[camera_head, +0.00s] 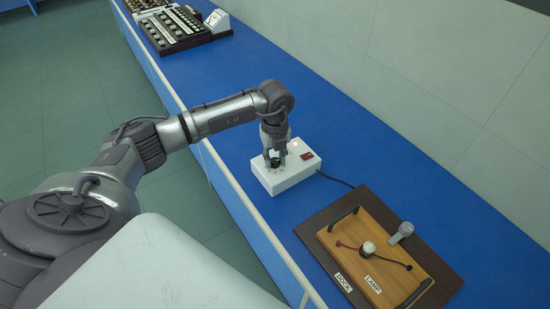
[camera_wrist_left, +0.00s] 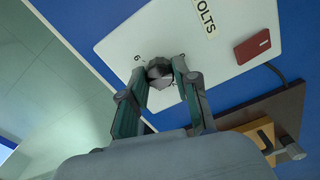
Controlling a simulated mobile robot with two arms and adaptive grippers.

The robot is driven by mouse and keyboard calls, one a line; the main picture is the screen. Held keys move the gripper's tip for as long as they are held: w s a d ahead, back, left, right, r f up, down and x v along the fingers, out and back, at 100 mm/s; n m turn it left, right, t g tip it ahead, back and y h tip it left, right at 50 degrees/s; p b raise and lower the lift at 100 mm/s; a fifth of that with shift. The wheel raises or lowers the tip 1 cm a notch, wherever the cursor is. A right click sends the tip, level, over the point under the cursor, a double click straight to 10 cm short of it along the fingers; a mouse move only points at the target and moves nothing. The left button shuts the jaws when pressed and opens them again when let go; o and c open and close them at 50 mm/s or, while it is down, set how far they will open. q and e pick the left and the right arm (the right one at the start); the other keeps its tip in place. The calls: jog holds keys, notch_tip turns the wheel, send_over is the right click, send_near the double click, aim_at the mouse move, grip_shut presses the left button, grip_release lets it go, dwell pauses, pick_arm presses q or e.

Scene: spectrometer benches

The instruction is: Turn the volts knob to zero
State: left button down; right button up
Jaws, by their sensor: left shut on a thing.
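The white volts box (camera_head: 289,178) sits on the blue bench. In the left wrist view its white top (camera_wrist_left: 140,40) carries a label (camera_wrist_left: 205,17) of which "OLTS" shows, and a dark round knob (camera_wrist_left: 160,73). A digit that looks like a 6 is printed left of the knob; the other marks are hidden. My left gripper (camera_head: 275,160) points down over the box. In the left wrist view its fingers (camera_wrist_left: 161,80) are shut on the knob, one on each side. The knob's pointer direction cannot be told. My right gripper is not in view.
A red switch (camera_wrist_left: 253,46) is on the box top, and a black cable leads from the box. A brown dock board (camera_head: 325,213) with a wooden lamp panel (camera_head: 395,263) stands at right. Dark panels of equipment (camera_head: 172,28) stand far back. The bench between is clear.

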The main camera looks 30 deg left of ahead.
aim_at(275, 160)
pick_arm(q)
jog(key=n, duration=0.5)
jog(key=shift+r, duration=0.1)
jog(key=shift+w+n, duration=0.1)
jog(key=shift+n, duration=0.2)
dwell(0.4)
jog(key=c, duration=0.8)
grip_release()
jog(key=shift+c, duration=0.2)
notch_tip(275, 160, up, 12)
